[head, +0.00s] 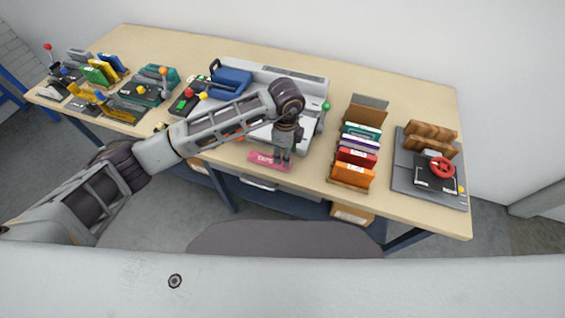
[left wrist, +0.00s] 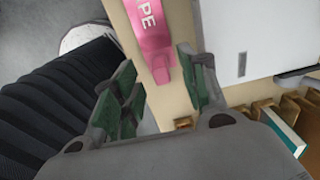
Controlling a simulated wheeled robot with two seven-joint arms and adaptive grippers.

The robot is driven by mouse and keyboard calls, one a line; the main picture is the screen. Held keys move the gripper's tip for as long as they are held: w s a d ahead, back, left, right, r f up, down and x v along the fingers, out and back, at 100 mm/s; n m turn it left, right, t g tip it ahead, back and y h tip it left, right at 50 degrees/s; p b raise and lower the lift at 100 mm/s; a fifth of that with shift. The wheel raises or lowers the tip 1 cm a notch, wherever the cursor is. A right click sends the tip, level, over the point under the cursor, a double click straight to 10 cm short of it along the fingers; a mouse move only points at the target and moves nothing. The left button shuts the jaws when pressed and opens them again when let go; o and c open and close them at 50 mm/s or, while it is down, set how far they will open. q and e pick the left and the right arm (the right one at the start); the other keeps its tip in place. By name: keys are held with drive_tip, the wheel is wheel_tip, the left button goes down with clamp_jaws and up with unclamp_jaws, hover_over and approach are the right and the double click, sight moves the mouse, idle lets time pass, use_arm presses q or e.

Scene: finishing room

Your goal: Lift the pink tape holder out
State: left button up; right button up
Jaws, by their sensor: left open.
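The pink tape holder (head: 258,158) lies at the front edge of the table, in front of the grey-white machine, with pale lettering on it. In the left wrist view the pink tape holder (left wrist: 145,22) runs up to the top edge, and its narrow near end shows between my fingertips. My left gripper (head: 282,161) points down at the holder's right end. Its green-padded fingers (left wrist: 157,62) are apart, with nothing held. I cannot tell how far above the holder they are. My right gripper is in neither view.
The grey-white machine (head: 303,90) stands just behind. A rack of coloured folders (head: 355,158) is to the right, and a dark panel with a red handwheel (head: 440,168) is farther right. Several small fixtures crowd the left end. Bare tabletop (head: 408,100) shows at the back right.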

use_arm(q)
drive_tip(key=shift+f+p, duration=0.3)
drive_tip(key=shift+f, duration=1.6)
clamp_jaws()
